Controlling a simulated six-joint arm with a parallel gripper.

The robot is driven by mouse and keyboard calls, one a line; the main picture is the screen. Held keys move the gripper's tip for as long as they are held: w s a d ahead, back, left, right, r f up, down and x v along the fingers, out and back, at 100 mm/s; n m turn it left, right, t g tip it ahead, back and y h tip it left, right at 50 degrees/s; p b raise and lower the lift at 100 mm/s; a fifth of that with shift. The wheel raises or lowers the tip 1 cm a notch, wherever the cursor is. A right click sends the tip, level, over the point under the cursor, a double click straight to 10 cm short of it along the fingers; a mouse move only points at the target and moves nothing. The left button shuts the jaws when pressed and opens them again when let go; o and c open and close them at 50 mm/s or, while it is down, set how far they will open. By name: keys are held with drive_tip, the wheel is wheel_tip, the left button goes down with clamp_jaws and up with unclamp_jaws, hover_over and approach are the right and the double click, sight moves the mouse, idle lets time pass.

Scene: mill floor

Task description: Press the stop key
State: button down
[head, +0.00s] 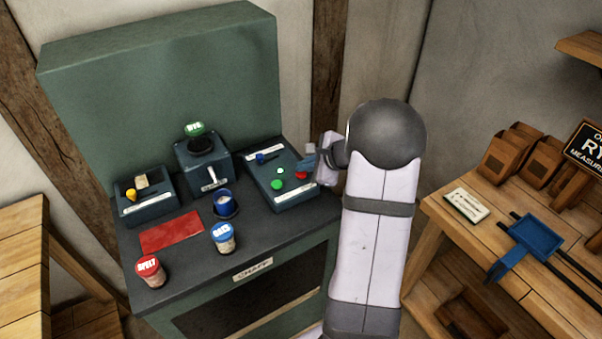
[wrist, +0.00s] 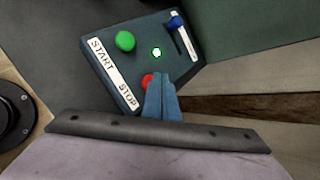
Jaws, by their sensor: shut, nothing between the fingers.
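The control box (head: 269,192) sits at the right end of the dark bench top. Its red stop key (head: 302,175) is on the right, beside the STOP label (wrist: 127,97). The red key also shows in the wrist view (wrist: 148,79), partly hidden by my fingertips. The green start key (head: 277,184) is to its left, beside the START label (wrist: 102,53). A small lamp (wrist: 157,52) glows green-white. My gripper (head: 309,160) is shut and empty, its blue fingertips (wrist: 161,84) right at the red key. I cannot tell whether they touch it.
A blue-knobbed slider (wrist: 174,22) is on the same box. A green back panel (head: 160,85) rises behind. A grinder box (head: 203,170), a blue cup (head: 224,204), labelled tubs (head: 223,238) and a red mat (head: 171,232) stand left. A wooden table (head: 530,270) is at right.

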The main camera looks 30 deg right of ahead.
sight(304, 175)
drive_tip(key=shift+f+b, duration=0.5)
drive_tip(key=shift+b, duration=0.05)
idle(0.4)
drive_tip(key=shift+r, duration=0.15)
idle(0.3)
drive_tip(key=shift+r+p, duration=0.7)
drive_tip(key=shift+r, duration=0.1)
drive_tip(key=shift+r+p, duration=2)
drive_tip(key=shift+r, duration=0.5)
